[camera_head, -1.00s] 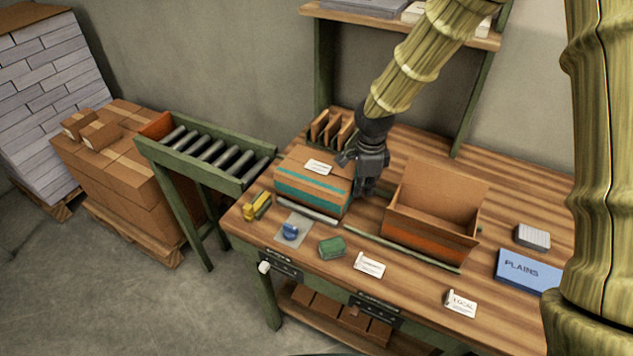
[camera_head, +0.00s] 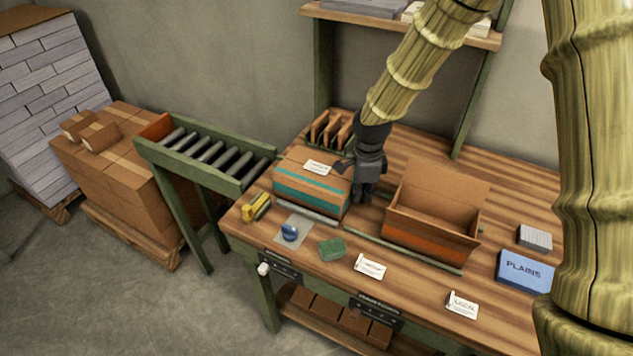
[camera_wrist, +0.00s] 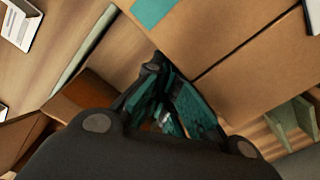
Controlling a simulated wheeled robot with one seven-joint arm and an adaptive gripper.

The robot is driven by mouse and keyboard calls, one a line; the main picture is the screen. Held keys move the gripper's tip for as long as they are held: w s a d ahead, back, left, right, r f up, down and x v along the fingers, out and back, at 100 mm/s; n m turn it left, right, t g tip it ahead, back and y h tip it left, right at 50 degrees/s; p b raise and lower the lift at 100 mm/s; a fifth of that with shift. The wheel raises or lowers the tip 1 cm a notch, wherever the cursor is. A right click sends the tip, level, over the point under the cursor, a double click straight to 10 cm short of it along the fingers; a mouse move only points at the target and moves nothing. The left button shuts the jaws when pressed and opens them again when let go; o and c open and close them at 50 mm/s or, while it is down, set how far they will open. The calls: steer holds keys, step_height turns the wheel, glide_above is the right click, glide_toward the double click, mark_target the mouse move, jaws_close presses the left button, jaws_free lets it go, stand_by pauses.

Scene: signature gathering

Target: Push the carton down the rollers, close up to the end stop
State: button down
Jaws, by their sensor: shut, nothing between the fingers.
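The brown carton (camera_head: 300,193) with a teal band and a white label sits on the left part of the table, short of the rollers. It also fills the upper right of the wrist view (camera_wrist: 225,45). The rollers (camera_head: 212,152) run off to the left in a green frame. An orange-brown end plate (camera_head: 157,127) stands at their far left end. My gripper (camera_head: 346,166) is shut and empty at the carton's right side. In the wrist view its fingers (camera_wrist: 165,95) are close against the carton's edge; contact is hard to tell.
An open box (camera_head: 430,212) stands right of my gripper. A green rail (camera_head: 400,249) runs along its front. A yellow tool (camera_head: 257,206), a blue object (camera_head: 289,232) and a green block (camera_head: 331,249) lie in front of the carton. A small rack (camera_head: 330,131) stands behind it. The rollers are empty.

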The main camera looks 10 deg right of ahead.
mark_target(288, 167)
steer(key=shift+w+a+p, duration=0.2)
steer(key=shift+w+a, duration=1.65)
steer(key=shift+a, duration=0.9)
steer(key=shift+w+a+p, duration=0.15)
steer(key=shift+w+a, duration=1.65)
steer(key=shift+a, duration=0.9)
steer(key=shift+w+a+p, duration=0.2)
steer(key=shift+w+a, duration=1.65)
steer(key=shift+a, duration=0.9)
steer(key=shift+w+a, duration=0.45)
steer(key=shift+a, duration=0.15)
steer(key=shift+w+a, duration=0.4)
steer(key=shift+a, duration=0.2)
steer(key=w+a+b, duration=0.2)
steer(key=w+a, duration=0.7)
steer(key=a, duration=0.5)
steer(key=shift+w, duration=0.35)
